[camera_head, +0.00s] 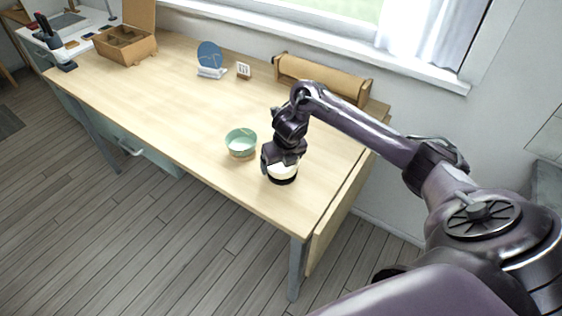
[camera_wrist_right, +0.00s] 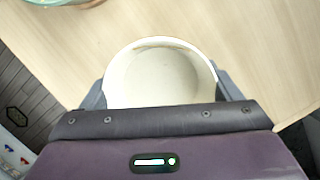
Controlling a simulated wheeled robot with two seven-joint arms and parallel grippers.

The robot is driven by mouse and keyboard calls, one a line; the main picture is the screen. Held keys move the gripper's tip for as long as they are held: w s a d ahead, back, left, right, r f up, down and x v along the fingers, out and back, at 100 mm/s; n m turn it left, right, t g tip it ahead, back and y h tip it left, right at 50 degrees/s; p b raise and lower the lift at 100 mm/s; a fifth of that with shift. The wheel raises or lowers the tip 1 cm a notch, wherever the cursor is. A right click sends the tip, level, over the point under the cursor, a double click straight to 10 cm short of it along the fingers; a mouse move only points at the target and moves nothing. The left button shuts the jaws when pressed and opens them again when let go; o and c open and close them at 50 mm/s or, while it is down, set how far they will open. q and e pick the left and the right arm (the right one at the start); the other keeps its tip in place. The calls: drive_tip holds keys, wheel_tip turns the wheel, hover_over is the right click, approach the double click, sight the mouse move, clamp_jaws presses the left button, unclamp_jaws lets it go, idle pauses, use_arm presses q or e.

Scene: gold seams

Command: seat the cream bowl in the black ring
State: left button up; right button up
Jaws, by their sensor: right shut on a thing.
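The cream bowl (camera_head: 284,170) is under my right gripper (camera_head: 281,160) near the table's front right edge, and it also shows in the right wrist view (camera_wrist_right: 161,75). A thin brown mark runs along its inner far rim. My right gripper is shut on the bowl, with a finger on each side of it in the right wrist view. The black ring (camera_head: 283,180) shows as a dark band directly below the bowl. I cannot tell whether the bowl is fully down in it. My left gripper is not in view.
A green bowl (camera_head: 241,142) stands on the table (camera_head: 160,100) just left of my right gripper. A brown roll on a holder (camera_head: 320,78), a blue disc on a stand (camera_head: 210,58), a small white block (camera_head: 243,70) and an open cardboard box (camera_head: 127,45) are farther back. The table's middle is clear.

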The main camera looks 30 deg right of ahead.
sight(281, 166)
drive_tip(key=shift+f, duration=0.25)
drive_tip(key=shift+r, duration=0.1)
drive_tip(key=o, duration=1)
drive_tip(key=shift+c, duration=0.2)
drive_tip(key=shift+r+p, duration=3.4)
drive_tip(key=shift+r, duration=0.6)
